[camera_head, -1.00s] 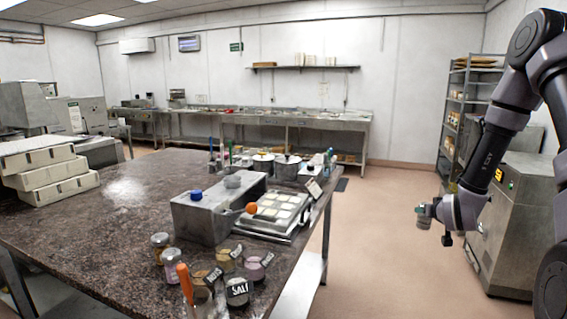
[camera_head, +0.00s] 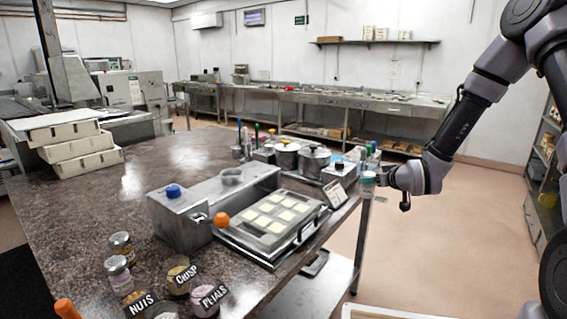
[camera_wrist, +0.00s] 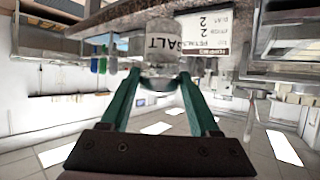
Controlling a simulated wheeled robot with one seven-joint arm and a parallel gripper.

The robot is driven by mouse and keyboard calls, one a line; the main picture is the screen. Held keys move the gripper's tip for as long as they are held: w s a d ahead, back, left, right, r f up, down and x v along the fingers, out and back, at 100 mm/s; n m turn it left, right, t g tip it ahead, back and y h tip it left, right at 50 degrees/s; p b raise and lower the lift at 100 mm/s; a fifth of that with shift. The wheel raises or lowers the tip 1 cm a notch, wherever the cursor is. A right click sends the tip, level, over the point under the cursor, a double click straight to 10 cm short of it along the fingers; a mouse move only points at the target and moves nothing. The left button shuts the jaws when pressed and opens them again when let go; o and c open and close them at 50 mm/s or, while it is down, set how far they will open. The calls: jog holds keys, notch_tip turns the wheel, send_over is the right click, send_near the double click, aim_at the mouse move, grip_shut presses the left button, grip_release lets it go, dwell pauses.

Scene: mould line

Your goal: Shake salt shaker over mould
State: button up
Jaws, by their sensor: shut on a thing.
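The mould (camera_head: 243,243) is a flat metal tray with several pale square fillings, lying near the right edge of the speckled table in the head view. My gripper (camera_head: 372,183) is to the right of the mould, beyond the table edge, and above the table. In the wrist view my gripper's green fingers (camera_wrist: 157,92) are shut on the salt shaker (camera_wrist: 160,62), a pale jar whose label reads SALT. The shaker shows only small and pale in the head view (camera_head: 367,186). It is not over the mould.
A metal box with a blue knob (camera_head: 180,212) and an orange ball (camera_head: 221,219) adjoin the mould. A card (camera_head: 335,193) stands at its far right corner. Labelled jars of nuts, crisp and pearls (camera_head: 204,300) stand in front. Lidded pots (camera_head: 313,160) stand behind.

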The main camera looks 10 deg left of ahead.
jog(key=s+a+r+n+g+y, duration=0.25)
jog(key=s+a, duration=0.25)
jog(key=a, duration=0.4)
jog(key=s+a+r+n+g+y, duration=0.25)
jog(key=s+a+n, duration=0.2)
jog(key=a, duration=0.45)
jog(key=s+a+r+n+g+y, duration=0.1)
jog(key=s+a+r+n+g, duration=0.3)
jog(key=a, duration=0.5)
jog(key=shift+m, duration=0.6)
jog(key=shift+s+d+f, duration=0.1)
jog(key=shift+s+f, duration=0.1)
jog(key=shift+f, duration=0.55)
jog(key=shift+s+d+f, duration=0.1)
jog(key=shift+s+f, duration=0.15)
jog(key=shift+f, duration=0.45)
jog(key=shift+s+d+f, duration=0.1)
jog(key=shift+s+f, duration=0.1)
jog(key=shift+f, duration=0.55)
jog(key=shift+r, duration=0.1)
